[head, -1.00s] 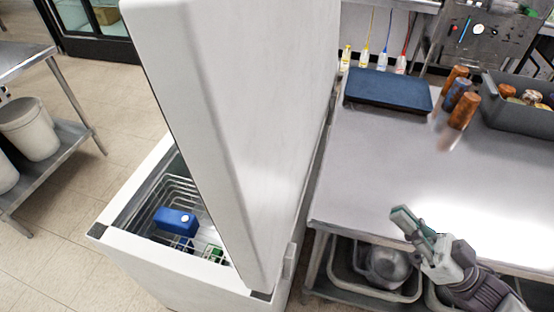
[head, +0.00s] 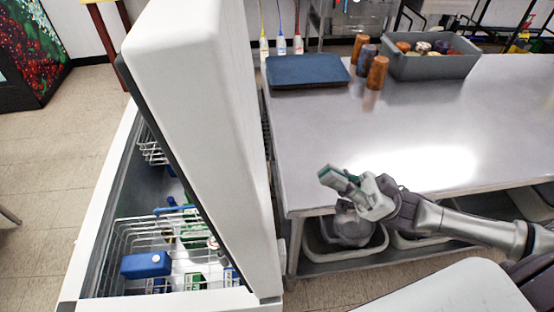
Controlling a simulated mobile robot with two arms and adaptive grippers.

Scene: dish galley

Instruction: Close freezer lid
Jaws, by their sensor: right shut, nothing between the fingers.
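The white freezer lid (head: 205,120) stands raised, nearly upright, hinged along the right side of the freezer. The white freezer body (head: 93,235) is open on the left of the lid. Wire baskets (head: 120,235) inside hold a blue box (head: 146,264) and several small cartons. The lid hides the right part of the inside. My right gripper (head: 330,178) is shut and empty, at the front edge of the steel table, to the right of the lid and apart from it. My left gripper is not in view.
The steel table (head: 440,125) stands right of the freezer. A blue tray (head: 306,70), several brown and dark cups (head: 377,72) and a grey bin (head: 435,66) are at its back. Tubs (head: 345,245) sit on its lower shelf. Floor (head: 50,150) left of the freezer is clear.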

